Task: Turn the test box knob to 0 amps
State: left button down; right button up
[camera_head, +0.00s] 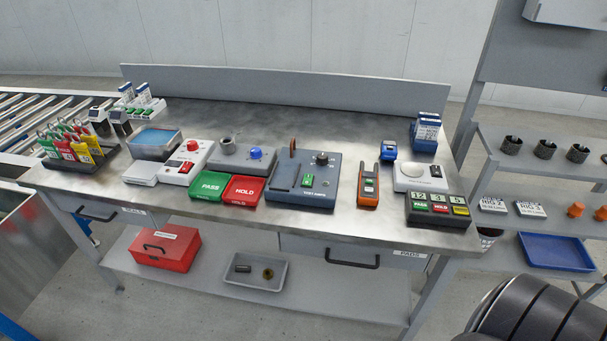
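The test box (335,188) is a dark blue-grey unit on the middle of the metal workbench. Its black round knob (321,158) sits on the back right of its top. The knob's pointer and scale are too small to read. A green switch (308,181) and a raised dark block are also on the box. Neither gripper is in view. Only a thick dark part of my arm shows at the bottom right corner, well away from the box.
Green PASS (209,185) and red HOLD (243,189) trays stand left of the box. An orange handheld meter (368,186) stands close on its right. A grey unit with a blue knob (256,153) sits behind the trays. The bench (300,104) is clear behind.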

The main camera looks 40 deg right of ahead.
aim_at(321, 159)
jog(key=z, duration=1.35)
jog(key=i+j+z, duration=0.1)
jog(key=j+z, duration=0.2)
jog(key=z, duration=0.2)
jog(key=j+z, duration=0.3)
jog(key=z, duration=0.2)
jog(key=j+z, duration=0.3)
jog(key=z, duration=0.2)
jog(key=k+j+z, duration=0.1)
jog(key=j+z, duration=0.2)
jog(key=z, duration=0.2)
